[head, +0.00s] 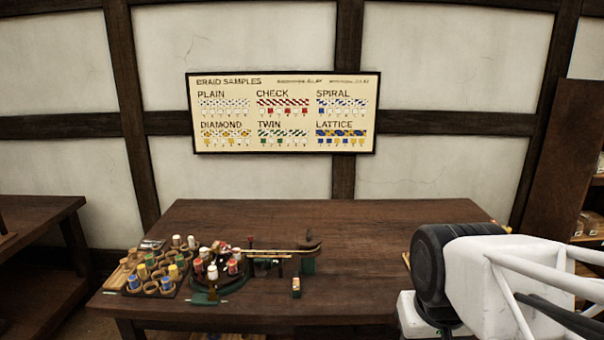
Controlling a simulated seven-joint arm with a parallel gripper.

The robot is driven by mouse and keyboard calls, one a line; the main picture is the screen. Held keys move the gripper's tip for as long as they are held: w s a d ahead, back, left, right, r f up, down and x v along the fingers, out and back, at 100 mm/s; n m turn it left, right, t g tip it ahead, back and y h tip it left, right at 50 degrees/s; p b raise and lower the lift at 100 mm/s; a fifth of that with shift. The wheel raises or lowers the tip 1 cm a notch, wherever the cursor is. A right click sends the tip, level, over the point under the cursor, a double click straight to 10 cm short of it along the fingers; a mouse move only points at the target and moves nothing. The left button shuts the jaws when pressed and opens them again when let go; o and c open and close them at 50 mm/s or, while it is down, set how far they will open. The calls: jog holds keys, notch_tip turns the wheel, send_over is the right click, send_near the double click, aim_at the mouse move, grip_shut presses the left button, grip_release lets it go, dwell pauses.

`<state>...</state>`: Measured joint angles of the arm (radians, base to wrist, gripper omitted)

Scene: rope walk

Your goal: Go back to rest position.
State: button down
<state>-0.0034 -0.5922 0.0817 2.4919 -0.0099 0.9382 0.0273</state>
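My white and black arm fills the lower right of the head view, in front of the right end of the table (370,225). The fingers of my gripper do not show; they are out of the frame or hidden by the arm. On the table stands a braiding stand (222,285) with a dark green base and several bobbins with red, white and yellow parts. A long wooden arm (275,250) reaches right from it to an upright post (308,262).
A rack (150,289) of bobbins in round holders sits at the table's left end. A small block-like piece (296,288) stands alone near the front. The table's middle right is clear. A braid sample board (285,112) hangs on the wall. Shelves (575,150) stand at right.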

jog(key=shift+s+d+f, duration=0.1)
jog(key=shift+s+f, duration=0.1)
jog(key=shift+s, duration=0.4)
jog(key=shift+s+d+f, duration=0.1)
jog(key=shift+s+f, duration=0.05)
jog(key=shift+s, duration=0.45)
jog(key=shift+w, duration=0.15)
jog(key=w+a+g, duration=0.1)
jog(key=w+a, duration=0.3)
jog(key=w, duration=1)
jog(key=w+a, duration=0.3)
jog(key=w, duration=1.2)
jog(key=w+a+f, duration=0.6)
jog(key=w+f, duration=0.2)
jog(key=w, duration=0.3)
jog(key=w+a+f+g, duration=0.1)
jog(key=w+a+f, duration=0.6)
jog(key=w, duration=0.5)
jog(key=shift+w+a+f+g, duration=0.2)
jog(key=shift+w+f+g, duration=0.1)
jog(key=shift+f, duration=0.8)
